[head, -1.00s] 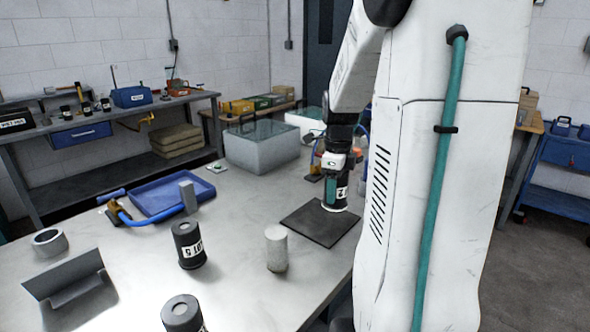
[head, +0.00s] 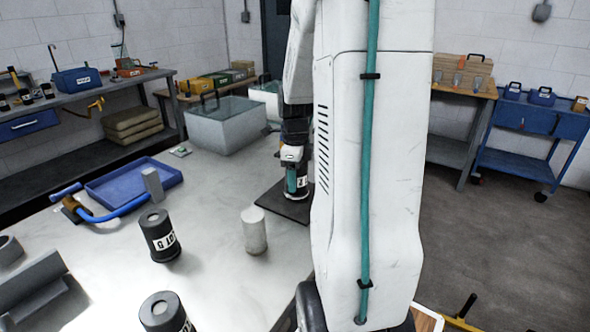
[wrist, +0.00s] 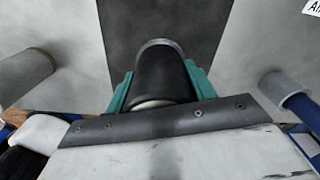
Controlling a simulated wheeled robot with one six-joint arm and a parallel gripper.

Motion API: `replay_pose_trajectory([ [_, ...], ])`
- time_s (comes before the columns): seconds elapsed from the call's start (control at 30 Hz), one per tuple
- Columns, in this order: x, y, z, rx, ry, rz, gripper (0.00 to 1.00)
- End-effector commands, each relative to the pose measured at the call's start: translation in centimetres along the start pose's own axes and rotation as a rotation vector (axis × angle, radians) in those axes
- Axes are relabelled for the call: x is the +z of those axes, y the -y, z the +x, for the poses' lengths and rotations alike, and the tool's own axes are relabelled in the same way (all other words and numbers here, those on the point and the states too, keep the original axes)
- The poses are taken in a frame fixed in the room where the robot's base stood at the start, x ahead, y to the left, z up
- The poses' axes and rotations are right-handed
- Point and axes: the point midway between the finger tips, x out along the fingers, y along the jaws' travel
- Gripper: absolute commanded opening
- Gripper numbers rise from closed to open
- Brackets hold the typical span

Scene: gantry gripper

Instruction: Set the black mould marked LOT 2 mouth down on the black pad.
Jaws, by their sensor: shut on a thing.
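My gripper (head: 295,180) is shut on a black mould (head: 303,189) over the black pad (head: 274,204). In the head view the mould looks upright, its lower end at or just above the pad; I cannot tell if it touches. Its white label is partly hidden and shows what looks like a 2 on its side or inverted. In the wrist view the teal fingers grip both sides of the mould (wrist: 160,70). A pale rim shows at its far end, against the dark pad (wrist: 165,18). Whether that end is the mouth is not clear.
A pale grey cylinder (head: 254,232) stands left of the pad. Two other black moulds, one at mid-bench (head: 158,236) and one at the front (head: 163,312), stand further left.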

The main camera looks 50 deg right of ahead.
Motion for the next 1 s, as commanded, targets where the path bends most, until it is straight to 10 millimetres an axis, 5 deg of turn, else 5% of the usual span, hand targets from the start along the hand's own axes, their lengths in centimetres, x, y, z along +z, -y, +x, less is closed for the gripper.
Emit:
replay_pose_trajectory([
  [1.0, 0.00, 0.01, 0.99, 0.000, 0.000, 0.000, 0.31],
])
